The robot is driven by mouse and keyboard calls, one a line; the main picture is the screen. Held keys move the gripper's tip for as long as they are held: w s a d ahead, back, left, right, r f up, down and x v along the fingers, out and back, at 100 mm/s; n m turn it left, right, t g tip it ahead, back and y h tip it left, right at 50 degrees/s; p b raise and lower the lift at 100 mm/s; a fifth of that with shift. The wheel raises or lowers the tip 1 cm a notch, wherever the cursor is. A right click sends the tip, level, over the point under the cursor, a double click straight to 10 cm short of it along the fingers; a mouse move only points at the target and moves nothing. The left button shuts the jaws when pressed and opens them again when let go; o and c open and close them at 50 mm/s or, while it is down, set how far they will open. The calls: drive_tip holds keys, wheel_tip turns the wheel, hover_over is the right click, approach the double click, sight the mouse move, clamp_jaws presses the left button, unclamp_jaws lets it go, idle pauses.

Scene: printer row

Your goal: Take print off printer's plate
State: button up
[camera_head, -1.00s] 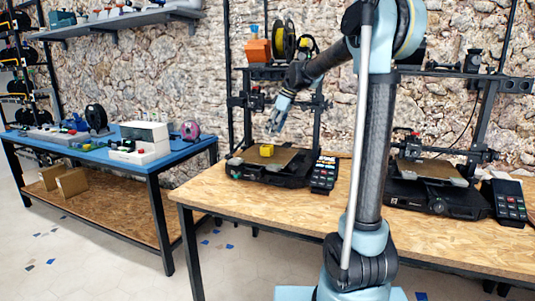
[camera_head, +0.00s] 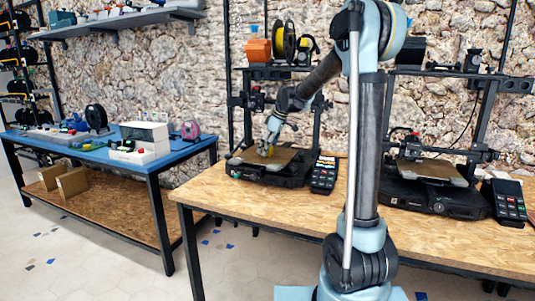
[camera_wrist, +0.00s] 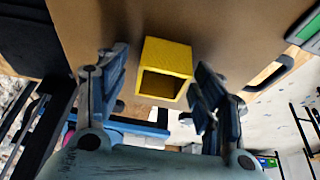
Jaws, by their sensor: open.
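The print is a small yellow hollow box (camera_wrist: 166,58) on the brown build plate (camera_wrist: 85,22) in the wrist view. Its open face with a dark inside points toward the camera. My gripper (camera_wrist: 165,88) is open, with one finger on each side of the print and a gap showing on both sides. In the head view my gripper (camera_head: 266,148) is low over the plate (camera_head: 290,157) of the left printer (camera_head: 268,174), and its fingers hide most of the print.
A keypad unit (camera_head: 324,174) stands right of the printer. A second printer (camera_head: 436,190) is farther right on the wooden table (camera_head: 400,239). A blue-topped table (camera_head: 88,152) at left holds a white box (camera_head: 147,130) and tools. Spools (camera_head: 284,40) sit above the left printer.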

drive_tip(key=c, duration=0.8)
